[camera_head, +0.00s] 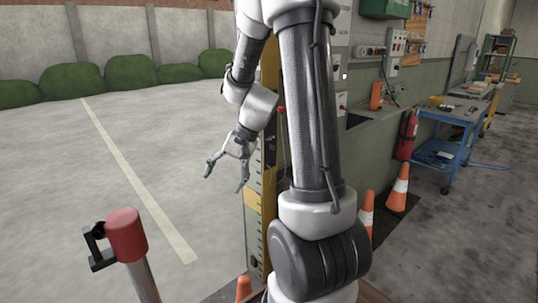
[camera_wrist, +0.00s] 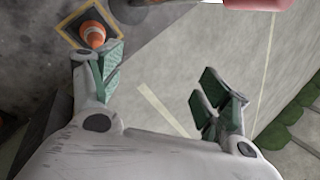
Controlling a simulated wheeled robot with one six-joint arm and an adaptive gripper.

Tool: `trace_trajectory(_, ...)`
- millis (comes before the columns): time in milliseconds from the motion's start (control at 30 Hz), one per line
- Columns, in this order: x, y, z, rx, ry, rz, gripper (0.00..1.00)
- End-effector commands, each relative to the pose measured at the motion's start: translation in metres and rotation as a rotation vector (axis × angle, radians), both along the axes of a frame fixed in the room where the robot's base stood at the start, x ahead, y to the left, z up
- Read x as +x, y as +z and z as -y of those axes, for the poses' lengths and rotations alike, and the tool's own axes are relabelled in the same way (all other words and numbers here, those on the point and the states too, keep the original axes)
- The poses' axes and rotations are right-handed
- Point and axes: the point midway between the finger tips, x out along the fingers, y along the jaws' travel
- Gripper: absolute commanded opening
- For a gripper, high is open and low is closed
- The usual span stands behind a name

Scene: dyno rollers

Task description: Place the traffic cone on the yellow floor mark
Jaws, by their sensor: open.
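My gripper (camera_head: 225,176) hangs open and empty left of the upright ruled post in the head view. Its two spread fingers also frame the wrist view (camera_wrist: 158,82). An orange and white traffic cone (camera_wrist: 93,35) shows at the wrist view's upper left, beyond the left finger and apart from it. Around it is a dark square with a yellowish border (camera_wrist: 68,24); I cannot tell whether this is a floor mark or the cone's base. In the head view, cones stand by the wall (camera_head: 398,190), behind my arm (camera_head: 367,211) and at the bottom edge (camera_head: 243,288).
A red-capped post (camera_head: 125,236) stands at the lower left. The ruled yellow post (camera_head: 255,215) is close beside my gripper. A fire extinguisher (camera_head: 407,135) and blue cart (camera_head: 452,130) stand at the right. The pale floor at left is open, with a painted line (camera_head: 135,178).

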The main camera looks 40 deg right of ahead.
Motion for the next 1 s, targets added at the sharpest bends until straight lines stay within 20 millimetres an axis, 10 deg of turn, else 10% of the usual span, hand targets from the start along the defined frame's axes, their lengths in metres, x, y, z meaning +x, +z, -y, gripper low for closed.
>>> trace_trajectory(200, -0.080, 0.082, -0.016, -0.233, 0.327, 0.134, 0.77)
trace_trajectory(500, -0.170, 0.131, 0.000, -0.543, 0.615, 0.269, 0.77)
trace_trajectory(1000, -0.190, 0.138, 0.009, -0.631, 0.672, 0.301, 0.77)
